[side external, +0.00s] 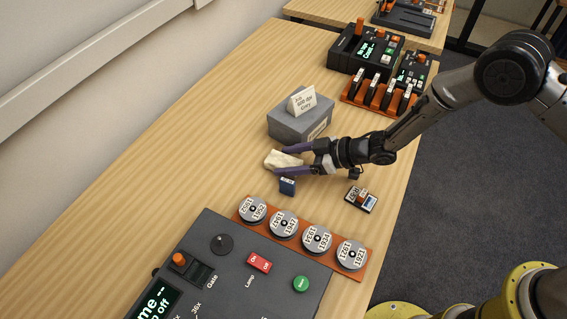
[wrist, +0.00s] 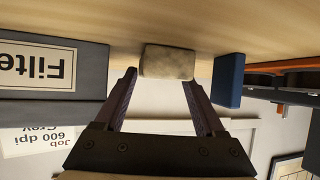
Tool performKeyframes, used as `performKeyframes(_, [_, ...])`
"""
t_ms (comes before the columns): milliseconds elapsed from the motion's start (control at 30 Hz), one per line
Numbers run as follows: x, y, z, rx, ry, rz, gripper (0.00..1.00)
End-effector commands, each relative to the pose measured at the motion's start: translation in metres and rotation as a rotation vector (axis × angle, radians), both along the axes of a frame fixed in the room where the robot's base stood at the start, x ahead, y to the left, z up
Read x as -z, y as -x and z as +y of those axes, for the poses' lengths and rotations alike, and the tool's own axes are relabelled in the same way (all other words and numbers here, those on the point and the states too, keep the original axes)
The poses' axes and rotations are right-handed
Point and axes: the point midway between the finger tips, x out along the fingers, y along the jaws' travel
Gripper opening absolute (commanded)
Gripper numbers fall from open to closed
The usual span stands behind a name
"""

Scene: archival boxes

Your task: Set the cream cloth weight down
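The cream cloth weight (side external: 281,160) is a small pale block by the fingertips of my gripper (side external: 281,160). It appears low at the table, left of and below the grey box in the side view. In the wrist view the weight (wrist: 169,61) sits just beyond the tips of my gripper (wrist: 160,78), slightly right of centre. The two purple fingers are spread apart, and neither clearly presses on the weight. Its contact with the table is hard to make out.
A grey box (side external: 289,127) with a label card (side external: 302,101) stands close behind. A small blue block (side external: 288,187) is just in front of the fingers. The table is clear at left.

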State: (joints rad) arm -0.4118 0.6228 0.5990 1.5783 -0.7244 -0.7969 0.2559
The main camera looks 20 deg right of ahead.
Motion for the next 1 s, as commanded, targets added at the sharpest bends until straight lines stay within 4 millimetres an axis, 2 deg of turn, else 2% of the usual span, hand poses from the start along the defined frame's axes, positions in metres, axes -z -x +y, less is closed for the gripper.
performKeyframes(33, [0.000,0.000,0.000,0.001,0.000,0.000,0.41])
performKeyframes(267, [0.000,0.000,-0.001,0.001,0.001,0.000,0.00])
performKeyframes(733, [-0.006,-0.001,0.000,0.001,-0.002,-0.004,0.00])
performKeyframes(867, [-0.018,-0.001,0.000,0.000,-0.002,-0.006,0.00])
performKeyframes(1000, [-0.039,0.001,-0.002,0.001,-0.004,-0.007,0.00])
